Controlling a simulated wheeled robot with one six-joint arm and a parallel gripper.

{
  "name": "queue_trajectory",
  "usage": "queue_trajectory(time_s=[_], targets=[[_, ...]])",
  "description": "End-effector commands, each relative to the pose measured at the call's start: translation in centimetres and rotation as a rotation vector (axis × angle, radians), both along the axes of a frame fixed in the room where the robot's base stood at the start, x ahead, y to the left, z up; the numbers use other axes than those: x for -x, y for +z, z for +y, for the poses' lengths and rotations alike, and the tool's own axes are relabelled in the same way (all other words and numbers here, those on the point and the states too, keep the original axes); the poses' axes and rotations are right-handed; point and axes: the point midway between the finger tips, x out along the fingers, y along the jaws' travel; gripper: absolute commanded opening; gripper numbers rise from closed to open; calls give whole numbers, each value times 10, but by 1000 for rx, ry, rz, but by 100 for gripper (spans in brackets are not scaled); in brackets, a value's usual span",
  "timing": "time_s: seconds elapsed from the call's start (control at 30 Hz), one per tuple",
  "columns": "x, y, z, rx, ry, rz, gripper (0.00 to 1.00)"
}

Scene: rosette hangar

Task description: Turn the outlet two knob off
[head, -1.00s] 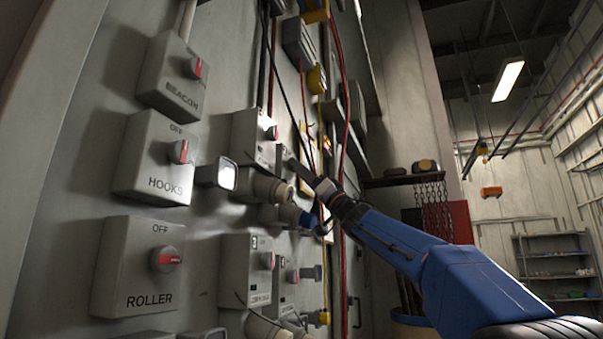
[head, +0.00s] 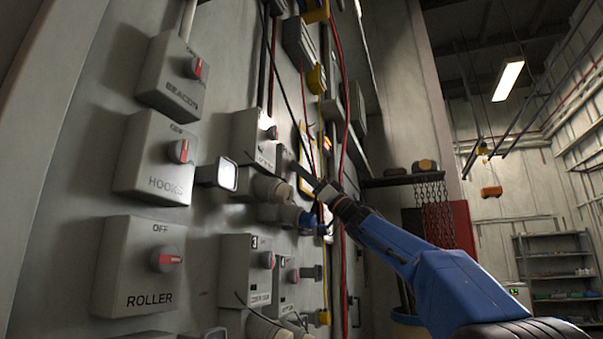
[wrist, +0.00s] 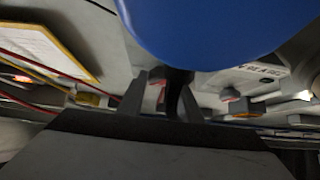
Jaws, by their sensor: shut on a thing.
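The outlet two knob (wrist: 160,92), grey with a red mark, shows between my finger tips in the wrist view. My gripper (wrist: 166,84) is shut on it. In the head view my gripper (head: 297,167) reaches the panel beside a grey box (head: 283,157) in the upper outlet row. The knob itself is hidden or too small there, and its exact angle cannot be told. A neighbouring outlet box (head: 252,140) stands just left of it. Another red-marked knob (wrist: 231,96) shows at the right in the wrist view, clear of my fingers.
Beacon (head: 175,82), hooks (head: 155,160) and roller (head: 138,270) switch boxes fill the left of the panel. Sockets (head: 270,188), lower outlet boxes (head: 247,270) and hanging cables (head: 345,130) crowd close to my gripper. Open room lies to the right.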

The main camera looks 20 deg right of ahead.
Motion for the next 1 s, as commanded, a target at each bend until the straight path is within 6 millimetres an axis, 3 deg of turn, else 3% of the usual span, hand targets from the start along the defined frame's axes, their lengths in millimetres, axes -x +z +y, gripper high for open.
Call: queue_trajectory(time_s=[0.43, 1.0], targets=[[-8, 1, -6, 216, -1, -299, 10], [-11, 3, -8, 340, 0, -468, 10]])
